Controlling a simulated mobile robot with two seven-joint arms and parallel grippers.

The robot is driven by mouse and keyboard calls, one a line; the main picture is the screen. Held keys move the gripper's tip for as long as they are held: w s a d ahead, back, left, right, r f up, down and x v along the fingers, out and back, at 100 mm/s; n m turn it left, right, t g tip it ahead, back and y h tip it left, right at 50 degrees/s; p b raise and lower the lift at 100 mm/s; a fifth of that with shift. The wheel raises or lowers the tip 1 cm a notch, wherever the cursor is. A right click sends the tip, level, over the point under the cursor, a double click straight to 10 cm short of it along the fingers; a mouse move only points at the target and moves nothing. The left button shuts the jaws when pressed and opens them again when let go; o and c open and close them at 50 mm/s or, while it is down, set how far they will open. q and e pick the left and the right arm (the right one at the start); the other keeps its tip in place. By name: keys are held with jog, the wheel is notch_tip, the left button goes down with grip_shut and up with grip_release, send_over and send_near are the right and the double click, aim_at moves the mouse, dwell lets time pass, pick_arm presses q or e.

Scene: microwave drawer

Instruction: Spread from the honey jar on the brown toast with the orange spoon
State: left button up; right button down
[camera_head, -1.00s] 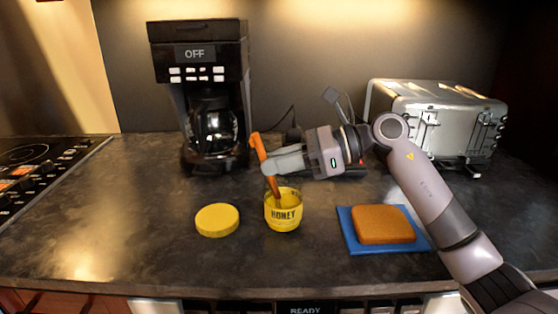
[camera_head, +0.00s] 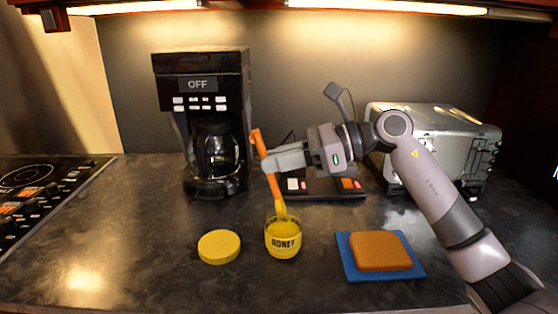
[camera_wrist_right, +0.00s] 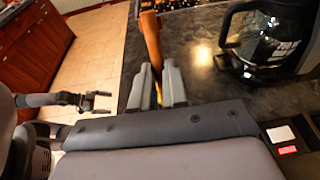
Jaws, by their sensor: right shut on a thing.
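The orange spoon (camera_head: 262,150) is held by my right gripper (camera_head: 269,163), whose fingers are shut on its handle. The spoon is tilted, with its yellow-coated lower end at the mouth of the honey jar (camera_head: 283,243); I cannot tell whether the tip is still inside. The jar stands open and upright, with yellow honey in it. The brown toast (camera_head: 380,251) lies on a blue square board (camera_head: 412,268) to the right. The right wrist view also shows the spoon handle (camera_wrist_right: 151,42) between the fingers. My left gripper (camera_wrist_right: 98,102) shows there, open and empty, away from the counter.
A yellow lid (camera_head: 219,246) lies left of the jar. A coffee maker (camera_head: 200,75) with a glass pot stands behind, and a metal toaster (camera_head: 440,135) at back right. A dark scale-like device (camera_head: 325,187) lies behind the jar. A cooktop (camera_head: 35,190) is at left.

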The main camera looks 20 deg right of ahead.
aim_at(279, 189)
notch_tip(279, 189, up, 6)
jog(key=p, duration=0.3)
jog(key=shift+p, duration=0.3)
dwell(0.7)
